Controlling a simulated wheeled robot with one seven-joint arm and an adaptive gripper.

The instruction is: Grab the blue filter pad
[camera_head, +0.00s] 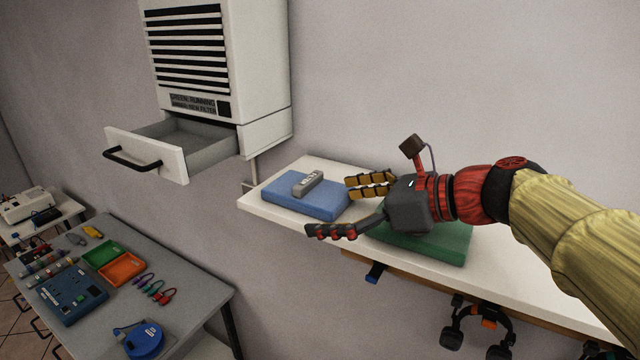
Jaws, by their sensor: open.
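The blue filter pad (318,204) lies flat on the white shelf (320,166), near its left end. A small grey device (308,184) rests on top of the pad. My gripper (338,206) comes in from the right, its fingers spread apart and empty. The fingertips overlap the right side of the pad in the picture; whether they touch it I cannot tell.
A green pad (432,244) lies on the shelf below my gripper. A white wall unit (262,60) with an open, empty-looking drawer (150,156) hangs at left. Headphones (478,325) hang under the shelf. A grey table (190,285) holds trays, cables and tools at lower left.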

